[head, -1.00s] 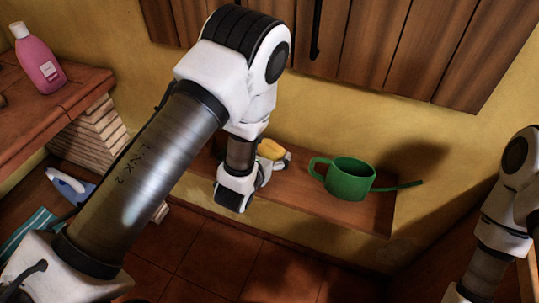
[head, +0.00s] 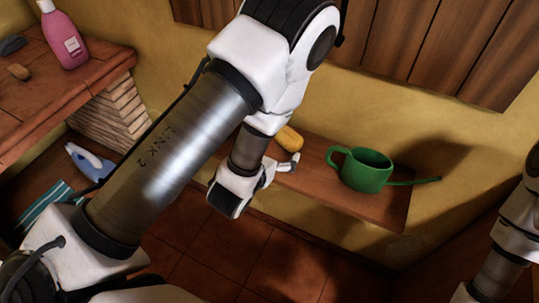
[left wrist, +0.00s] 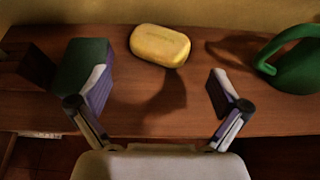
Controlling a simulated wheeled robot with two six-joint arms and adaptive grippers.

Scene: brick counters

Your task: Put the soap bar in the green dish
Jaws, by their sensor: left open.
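A yellow rounded bar, which looks like the soap bar (head: 289,138), lies on the wooden shelf (head: 322,174). In the left wrist view the soap bar (left wrist: 160,45) lies flat, beyond my left gripper (left wrist: 157,85) and roughly centred between its fingers. The left gripper is open and empty, and the fingers are apart from the bar. In the head view the left gripper (head: 284,163) is mostly hidden behind its own wrist. A dark green block-like shape (left wrist: 85,60) shows at the left finger; I cannot tell whether it is the dish. No green dish shows clearly. My right gripper is out of view.
A green watering can (head: 366,171) stands on the shelf to the right of the bar. A white-and-blue object (head: 88,160) lies below. Wooden boards hang above the shelf.

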